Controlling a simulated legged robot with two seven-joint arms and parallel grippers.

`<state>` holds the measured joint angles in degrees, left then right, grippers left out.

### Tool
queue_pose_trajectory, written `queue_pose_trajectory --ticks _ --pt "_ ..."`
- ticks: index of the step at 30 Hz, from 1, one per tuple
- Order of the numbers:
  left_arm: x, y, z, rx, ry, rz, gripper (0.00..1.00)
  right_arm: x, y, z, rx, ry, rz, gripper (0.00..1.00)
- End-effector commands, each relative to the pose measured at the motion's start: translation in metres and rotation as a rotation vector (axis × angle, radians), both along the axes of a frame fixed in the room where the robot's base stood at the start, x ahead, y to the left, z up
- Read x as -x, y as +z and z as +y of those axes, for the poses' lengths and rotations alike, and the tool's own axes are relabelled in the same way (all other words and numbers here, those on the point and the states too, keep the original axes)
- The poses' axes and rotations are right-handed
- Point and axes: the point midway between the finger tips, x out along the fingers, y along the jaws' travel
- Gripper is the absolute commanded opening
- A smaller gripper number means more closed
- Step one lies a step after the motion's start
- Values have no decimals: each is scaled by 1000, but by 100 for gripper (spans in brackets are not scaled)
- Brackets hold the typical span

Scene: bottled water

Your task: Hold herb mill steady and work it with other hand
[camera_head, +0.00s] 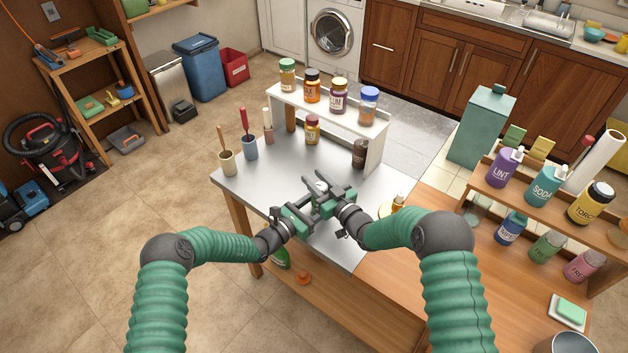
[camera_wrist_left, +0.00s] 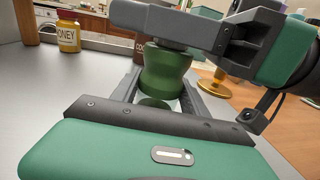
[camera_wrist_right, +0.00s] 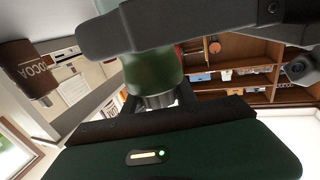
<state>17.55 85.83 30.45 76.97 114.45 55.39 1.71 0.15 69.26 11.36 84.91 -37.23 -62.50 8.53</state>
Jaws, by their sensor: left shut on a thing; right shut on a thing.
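The herb mill is largely hidden between my grippers in the head view, over the grey worktop (camera_head: 245,180). In the left wrist view its green waisted body (camera_wrist_left: 163,75) sits between the fingers of my left gripper (camera_head: 300,216), which is shut on it. My right gripper (camera_head: 328,204) is shut on the mill close beside the left one. Its finger crosses above the green body in the left wrist view. The right wrist view shows the glassy green body (camera_wrist_right: 150,72) and a dark ribbed end (camera_wrist_right: 158,100) between the right fingers. The exact right-hand contact is hidden.
A honey jar (camera_head: 312,130) and a brown cocoa container (camera_head: 360,153) stand behind the grippers by a white shelf (camera_head: 287,109) of jars. Utensil pots (camera_head: 227,163) stand at the left. A stepped wooden rack (camera_head: 552,210) of bottles stands right. The worktop's left front is clear.

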Motion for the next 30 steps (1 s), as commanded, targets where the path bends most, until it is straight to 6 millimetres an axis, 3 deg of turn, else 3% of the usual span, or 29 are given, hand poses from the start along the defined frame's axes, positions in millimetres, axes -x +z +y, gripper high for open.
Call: queue_pose_trajectory --ticks 15,30 --pt "1 -2 0 -4 -1 4 16 -5 1 -9 9 -371 6 0" --pt "1 -3 0 -4 -1 4 16 -6 1 -14 14 -490 10 0"
